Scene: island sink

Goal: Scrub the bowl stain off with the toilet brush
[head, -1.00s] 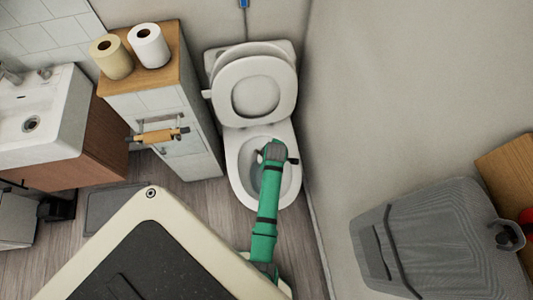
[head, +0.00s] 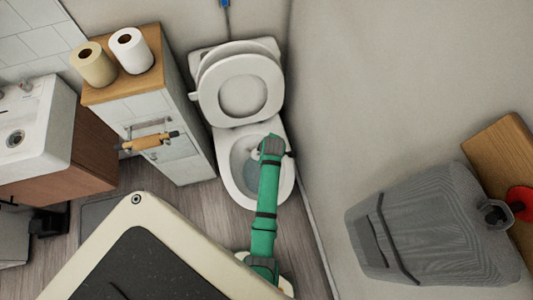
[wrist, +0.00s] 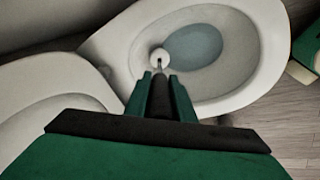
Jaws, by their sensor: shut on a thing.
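The toilet (head: 282,187) stands against the back wall with its lid and seat raised. Its white bowl (wrist: 258,75) fills much of the wrist view, with blue-grey water (wrist: 195,46) inside. My gripper (wrist: 161,82) is shut on the dark handle of the toilet brush (wrist: 160,97). The brush points into the bowl, and its round white head (wrist: 159,57) is at the water's left edge. I cannot tell if the head touches the bowl surface. In the head view my green arm reaches over the bowl's front and hides part of it. No distinct stain can be made out.
A cabinet (head: 180,110) with two paper rolls (head: 130,50) on top stands left of the toilet. A sink (head: 45,130) is further left. The wall is close on the right, with a grey hanging cloth (head: 430,225) and wooden shelf (head: 510,150).

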